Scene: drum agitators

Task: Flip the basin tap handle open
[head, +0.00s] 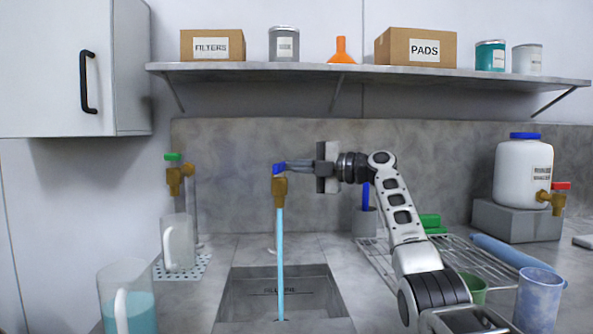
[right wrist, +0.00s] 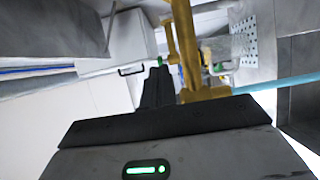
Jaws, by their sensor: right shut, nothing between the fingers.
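The basin tap (head: 280,188) is brass with a blue handle (head: 279,168), above the grey basin (head: 237,297). A light blue stream of water (head: 280,245) runs from its spout down into the basin. My right gripper (head: 302,165) is shut and empty, reaching in from the right at the height of the blue handle. Its tip is very close to the handle; I cannot tell whether they touch. In the right wrist view, the dark fingers (right wrist: 158,88) are beside the brass tap (right wrist: 187,45), and the stream (right wrist: 283,82) runs off to the right. My left gripper is not in view.
A second brass tap with a green handle (head: 173,157) stands left, above a clear jug (head: 178,243). Another jug (head: 127,300) holds teal liquid. A wire rack (head: 490,262) and a white container (head: 522,172) stand right. A loaded shelf (head: 370,74) runs above.

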